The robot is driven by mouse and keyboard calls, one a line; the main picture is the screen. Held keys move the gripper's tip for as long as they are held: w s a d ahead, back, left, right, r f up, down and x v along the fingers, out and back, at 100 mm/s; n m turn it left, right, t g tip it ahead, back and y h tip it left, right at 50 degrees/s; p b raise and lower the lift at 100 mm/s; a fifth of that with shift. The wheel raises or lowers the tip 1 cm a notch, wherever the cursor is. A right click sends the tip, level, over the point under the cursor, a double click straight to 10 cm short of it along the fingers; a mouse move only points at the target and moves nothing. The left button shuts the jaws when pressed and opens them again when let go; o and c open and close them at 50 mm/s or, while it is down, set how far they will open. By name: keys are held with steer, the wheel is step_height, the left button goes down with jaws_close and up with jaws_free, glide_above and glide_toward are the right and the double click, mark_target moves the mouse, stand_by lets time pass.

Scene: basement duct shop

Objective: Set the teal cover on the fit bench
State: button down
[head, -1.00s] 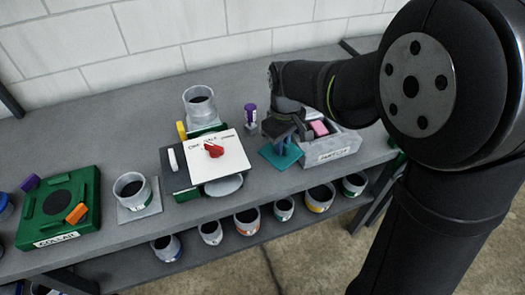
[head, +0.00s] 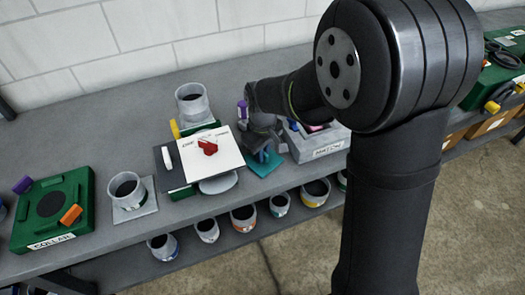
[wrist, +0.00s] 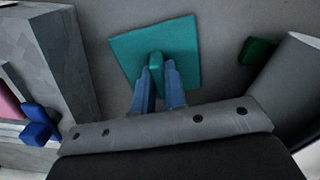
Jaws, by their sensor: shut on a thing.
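The teal cover (wrist: 180,48) is a flat square plate with a small upright grip in its middle. My gripper (wrist: 157,75) has its blue fingers shut on that grip in the wrist view. In the head view the teal cover (head: 262,168) is between the white panel and the grey labelled bin, above or on the grey bench top (head: 90,137). I cannot tell whether it touches the bench. My gripper (head: 264,154) hides part of it there.
A white panel (head: 222,160) with a red knob (head: 208,147) stands just left of the cover. The grey bin (head: 322,152) with a pink block is to its right. A green collar tray (head: 22,237) and a grey cup (head: 126,190) are further left. Several pots line the lower shelf.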

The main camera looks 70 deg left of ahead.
steer(key=c, duration=1.5)
jaws_free()
step_height(320, 180, up, 12)
steer(key=shift+r, duration=0.15)
step_height(320, 180, down, 12)
steer(key=shift+f, duration=0.15)
steer(key=shift+r, duration=1.85)
